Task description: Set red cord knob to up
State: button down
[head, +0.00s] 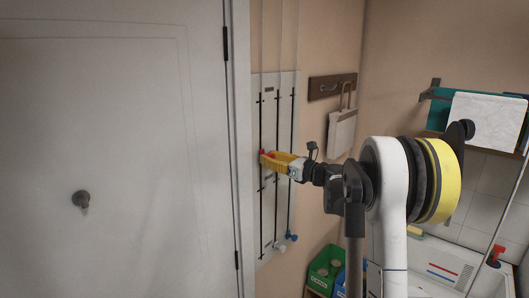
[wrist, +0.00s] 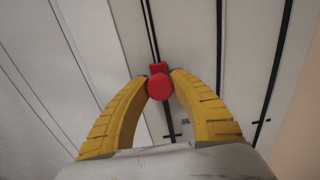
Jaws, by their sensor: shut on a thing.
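The red cord knob (wrist: 159,87) sits between the two yellow fingers of my gripper (wrist: 160,80) in the wrist view, with the fingertips closed on it. In the head view a bit of the red knob (head: 262,152) shows at the tip of my gripper (head: 266,158). The knob is on the leftmost dark cord line of a pale wall panel (head: 269,215), around mid-height. A white knob (head: 279,247) and a blue knob (head: 292,237) are low on the other lines of the panel. The fingers partly hide the red knob in the head view.
A white door (head: 110,150) with a round handle is left of the panel. A hook rail (head: 333,86) with a hanging bag (head: 342,130) is to the right. Green and blue boxes (head: 325,264) stand below. A sink (head: 440,262) and towel shelf (head: 485,112) are at the right.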

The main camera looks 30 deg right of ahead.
aim_at(261, 256)
notch_tip(261, 256, down, 47)
jog(key=b, duration=2.8)
jog(key=shift+f+b, duration=0.15)
jog(key=shift+b, duration=0.15)
jog(key=c, duration=1.1)
grip_release()
jog(key=shift+a, duration=0.1)
jog(key=v, duration=1.2)
